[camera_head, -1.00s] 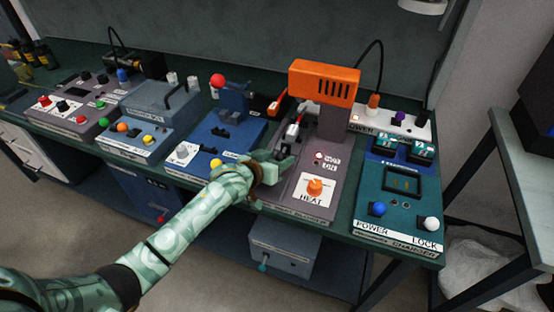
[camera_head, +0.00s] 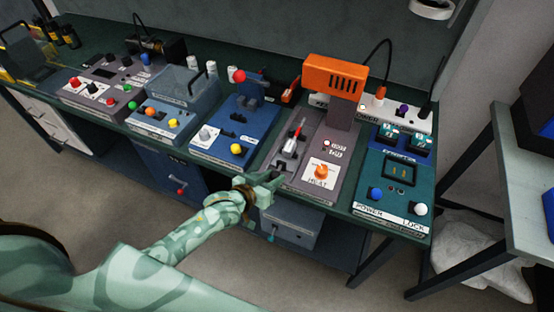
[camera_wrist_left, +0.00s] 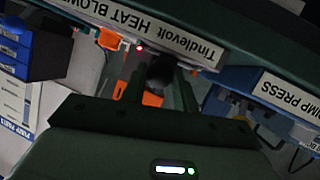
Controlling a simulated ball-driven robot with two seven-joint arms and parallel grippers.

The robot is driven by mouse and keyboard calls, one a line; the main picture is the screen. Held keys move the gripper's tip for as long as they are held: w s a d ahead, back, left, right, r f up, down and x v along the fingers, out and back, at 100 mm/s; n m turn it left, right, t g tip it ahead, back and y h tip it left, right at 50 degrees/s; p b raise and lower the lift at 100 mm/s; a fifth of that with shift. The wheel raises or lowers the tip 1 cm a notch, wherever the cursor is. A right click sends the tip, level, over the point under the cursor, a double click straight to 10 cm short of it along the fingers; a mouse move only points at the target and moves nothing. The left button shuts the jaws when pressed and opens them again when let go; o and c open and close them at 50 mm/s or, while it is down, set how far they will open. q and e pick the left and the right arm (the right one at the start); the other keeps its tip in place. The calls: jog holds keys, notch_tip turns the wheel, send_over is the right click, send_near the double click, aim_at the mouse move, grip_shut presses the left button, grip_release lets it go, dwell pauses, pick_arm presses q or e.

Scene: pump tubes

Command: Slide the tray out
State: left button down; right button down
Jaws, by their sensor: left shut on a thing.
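The heat block (camera_head: 312,190) is a grey unit with an orange head and an orange HEAT knob (camera_head: 320,172). A small light-and-dark sliding piece (camera_head: 290,146), which looks like the tray, sits in its left-hand slot with a red-tipped part on it. My left gripper (camera_head: 264,184) is at the unit's front left edge. In the left wrist view its fingers (camera_wrist_left: 160,85) are closed about a dark round knob (camera_wrist_left: 160,70), below the upside-down HEAT BLOCK label. The gripper hides the tray's front end in the head view. My right gripper is not in view.
A blue unit (camera_head: 235,135) stands close on the left of the heat block. A teal unit (camera_head: 395,190) with blue and white knobs stands on its right. A grey box (camera_head: 290,222) is below the bench edge. The floor in front is clear.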

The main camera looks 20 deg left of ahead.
pick_arm(q)
jog(key=c, duration=1.1)
grip_release()
jog(key=p+v, duration=0.3)
jog(key=v, duration=1.3)
jog(key=shift+p, duration=0.4)
jog(key=shift+s, duration=0.15)
